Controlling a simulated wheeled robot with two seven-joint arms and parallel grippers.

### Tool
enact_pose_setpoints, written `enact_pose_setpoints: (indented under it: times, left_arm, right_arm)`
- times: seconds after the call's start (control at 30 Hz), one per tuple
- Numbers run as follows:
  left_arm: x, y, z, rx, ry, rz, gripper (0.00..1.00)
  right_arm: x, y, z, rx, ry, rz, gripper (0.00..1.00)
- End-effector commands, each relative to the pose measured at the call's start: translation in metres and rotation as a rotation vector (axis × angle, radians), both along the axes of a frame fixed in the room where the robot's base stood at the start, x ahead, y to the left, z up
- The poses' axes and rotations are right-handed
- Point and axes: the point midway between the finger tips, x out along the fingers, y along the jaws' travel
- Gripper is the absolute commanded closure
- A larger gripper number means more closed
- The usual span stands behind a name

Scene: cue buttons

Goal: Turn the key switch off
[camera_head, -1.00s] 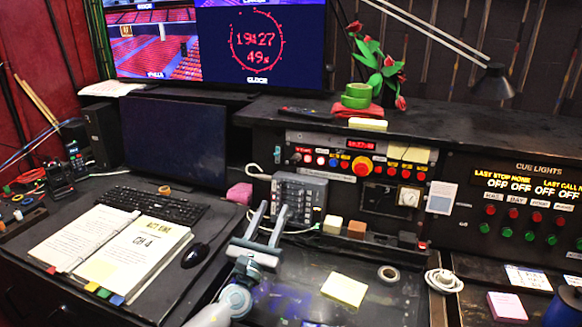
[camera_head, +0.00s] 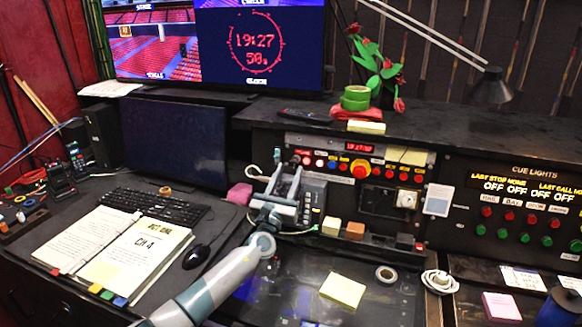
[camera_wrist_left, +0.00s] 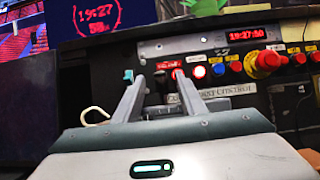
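My left gripper (camera_head: 287,172) reaches up to the left end of the control panel in the head view. Its two fingers are apart, with a gap between them. In the left wrist view the open fingers (camera_wrist_left: 158,78) point at the panel. A small dark part (camera_wrist_left: 158,84), seemingly the key switch, shows between the fingertips below a red label. I cannot tell which way it is turned or whether a finger touches it. In the head view the gripper hides most of that spot. My right gripper is not in view.
A lit white button (camera_wrist_left: 199,72), blue and red buttons and a large red emergency knob (camera_head: 361,168) sit right of the fingers. A grey desk phone or keypad (camera_head: 312,200) stands just below the gripper. An open binder (camera_head: 135,250) and mouse (camera_head: 196,257) lie left.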

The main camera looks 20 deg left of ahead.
Motion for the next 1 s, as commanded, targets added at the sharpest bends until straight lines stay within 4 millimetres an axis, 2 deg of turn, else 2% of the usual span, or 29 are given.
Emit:
enact_pose_setpoints:
  times: [0.23,0.6,0.63,0.77,0.8,1.0]
  left_arm:
    - [0.021,-0.001,0.009,-0.001,0.0,0.0,0.62]
    - [0.024,-0.001,0.01,-0.002,0.0,-0.001,0.62]
    - [0.024,-0.001,0.01,-0.002,0.0,-0.001,0.65]
    - [0.024,-0.001,0.01,-0.002,0.0,-0.001,0.96]
    - [0.024,-0.001,0.01,-0.002,0.0,-0.001,1.0]
    - [0.024,-0.001,0.009,-0.005,0.0,0.0,1.0]
  right_arm:
    - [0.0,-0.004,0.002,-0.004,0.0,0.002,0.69]
    - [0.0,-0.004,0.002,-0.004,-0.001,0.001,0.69]
    - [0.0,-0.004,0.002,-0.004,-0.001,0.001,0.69]
    - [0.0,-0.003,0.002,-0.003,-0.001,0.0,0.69]
    - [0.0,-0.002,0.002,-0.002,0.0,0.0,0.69]
    - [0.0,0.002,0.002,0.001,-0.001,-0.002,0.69]
